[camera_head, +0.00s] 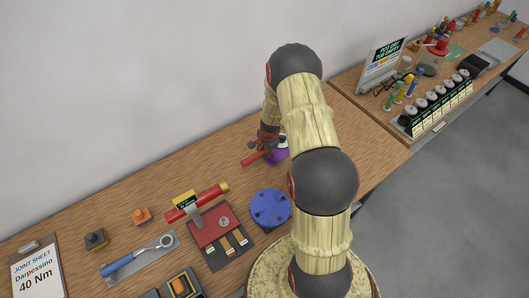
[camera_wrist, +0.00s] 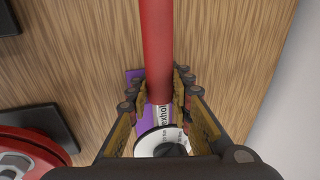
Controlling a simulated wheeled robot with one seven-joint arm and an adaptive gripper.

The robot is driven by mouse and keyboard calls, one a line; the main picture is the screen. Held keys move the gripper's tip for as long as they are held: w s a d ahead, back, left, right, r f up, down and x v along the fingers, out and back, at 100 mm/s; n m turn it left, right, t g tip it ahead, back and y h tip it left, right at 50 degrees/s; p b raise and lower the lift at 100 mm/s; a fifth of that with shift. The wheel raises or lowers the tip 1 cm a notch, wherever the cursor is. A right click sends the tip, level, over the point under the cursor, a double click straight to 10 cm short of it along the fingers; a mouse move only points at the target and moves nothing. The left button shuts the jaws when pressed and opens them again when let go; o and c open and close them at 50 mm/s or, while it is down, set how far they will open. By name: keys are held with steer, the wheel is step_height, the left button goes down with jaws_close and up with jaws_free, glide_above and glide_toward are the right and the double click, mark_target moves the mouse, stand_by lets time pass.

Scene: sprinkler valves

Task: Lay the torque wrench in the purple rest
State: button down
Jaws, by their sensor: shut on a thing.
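The torque wrench has a red handle (camera_head: 253,158), which also fills the top middle of the wrist view (camera_wrist: 156,45). A pale lettered band and a round white-and-dark head (camera_wrist: 160,143) lie at its near end. My gripper (camera_head: 268,143) is shut on the wrench; in the wrist view its fingers (camera_wrist: 158,88) close on both sides of it. The purple rest (camera_head: 280,156) lies right beneath the wrench, and its purple also shows beside the fingers in the wrist view (camera_wrist: 134,76). I cannot tell whether the wrench touches the rest.
A blue disc (camera_head: 270,208), a red box (camera_head: 215,228), a red cylinder (camera_head: 198,202) and a blue-handled wrench (camera_head: 138,257) occupy the bench to the left. A joint sheet (camera_head: 38,275) reads 40 Nm. A second bench (camera_head: 390,123) holds valves.

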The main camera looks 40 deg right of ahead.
steer(key=shift+b+x, duration=0.75)
steer(key=shift+x, duration=0.3)
steer(key=c, duration=1.9)
jaws_free()
steer(key=shift+s, duration=0.15)
steer(key=o, duration=0.4)
steer(key=shift+s+a+f, duration=0.1)
steer(key=shift+s, duration=0.05)
steer(key=v, duration=1.2)
